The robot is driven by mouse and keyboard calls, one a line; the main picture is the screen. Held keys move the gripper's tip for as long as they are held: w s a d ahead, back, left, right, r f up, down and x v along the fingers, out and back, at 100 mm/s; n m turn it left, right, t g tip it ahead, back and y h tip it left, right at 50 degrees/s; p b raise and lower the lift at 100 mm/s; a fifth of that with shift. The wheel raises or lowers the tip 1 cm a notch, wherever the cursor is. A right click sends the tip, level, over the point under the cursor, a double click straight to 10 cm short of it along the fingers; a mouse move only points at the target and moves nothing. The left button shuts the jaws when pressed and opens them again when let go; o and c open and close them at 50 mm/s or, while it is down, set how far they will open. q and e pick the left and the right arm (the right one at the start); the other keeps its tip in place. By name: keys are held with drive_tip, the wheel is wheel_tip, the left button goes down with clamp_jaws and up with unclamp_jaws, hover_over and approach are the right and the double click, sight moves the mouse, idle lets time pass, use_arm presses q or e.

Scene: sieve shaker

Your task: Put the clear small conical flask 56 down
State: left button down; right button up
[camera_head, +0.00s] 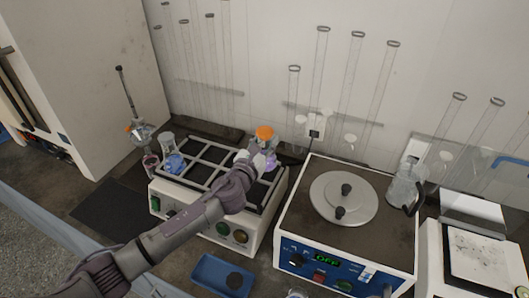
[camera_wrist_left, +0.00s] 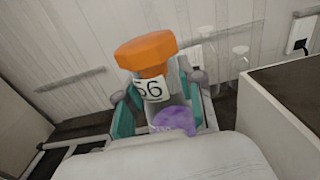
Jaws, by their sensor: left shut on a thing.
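The small conical flask 56 (camera_wrist_left: 174,119) has an orange cap, a white label reading "56" and purple contents. My left gripper (camera_wrist_left: 161,108) is shut on it, with a teal-padded finger on each side. In the head view the orange cap (camera_head: 264,132) shows above my left gripper (camera_head: 254,160), over the back right part of the shaker's black rack (camera_head: 207,155). The gripper hides part of the flask body there. I cannot tell whether its base touches the rack. My right gripper is not in view.
A hotplate-like device with a round metal disc (camera_head: 343,199) stands to the right, with a glass jug (camera_head: 404,187). A blue tray (camera_head: 222,277) lies in front.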

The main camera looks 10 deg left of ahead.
sight(264, 151)
use_arm(q)
drive_tip(key=shift+a+f, duration=0.15)
drive_tip(key=shift+f, duration=0.05)
wheel_tip(264, 151, down, 3)
drive_tip(key=shift+f+b, duration=0.15)
drive_tip(key=shift+b, duration=0.45)
drive_tip(key=shift+f, duration=0.2)
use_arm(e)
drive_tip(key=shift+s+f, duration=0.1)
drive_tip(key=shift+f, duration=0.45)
use_arm(q)
drive_tip(key=c, duration=0.7)
unclamp_jaws()
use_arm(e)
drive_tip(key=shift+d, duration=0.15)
use_arm(q)
drive_tip(key=shift+s, duration=0.1)
drive_tip(key=s, duration=0.4)
drive_tip(key=s+a, duration=0.1)
drive_tip(key=s, duration=0.2)
drive_tip(key=s+a+b, duration=0.1)
drive_tip(key=s, duration=0.3)
drive_tip(key=shift+s+a, duration=0.15)
drive_tip(key=shift+s, duration=0.2)
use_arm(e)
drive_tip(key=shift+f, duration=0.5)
